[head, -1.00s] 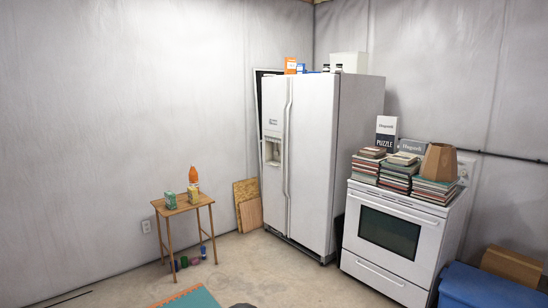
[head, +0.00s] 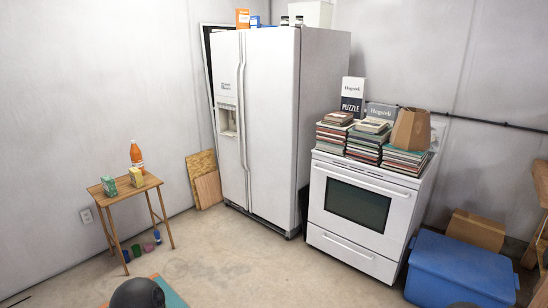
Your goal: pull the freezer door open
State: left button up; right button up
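A tall white side-by-side fridge-freezer (head: 272,125) stands against the back wall, both doors shut. The narrower left door, the freezer door (head: 228,160), has an ice and water dispenser (head: 227,120) in it. Two long vertical handles run side by side near the seam between the doors. Neither of my grippers shows in the head view. A dark rounded shape at the bottom edge is too cut off to name.
A white stove (head: 358,215) with stacked books stands right of the fridge. A blue bin (head: 461,268) is at the lower right. A small wooden table (head: 124,190) stands at the left, with wooden panels (head: 204,180) leaning by the fridge. The floor before the fridge is clear.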

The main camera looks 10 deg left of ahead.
aim_at(226, 47)
jog(key=i+j+u, duration=0.25)
jog(key=i, duration=0.65)
jog(key=i+l+u, duration=0.1)
jog(key=i+u, duration=0.15)
jog(key=i, duration=0.65)
jog(key=i+l+u, duration=0.25)
jog(key=i, duration=0.65)
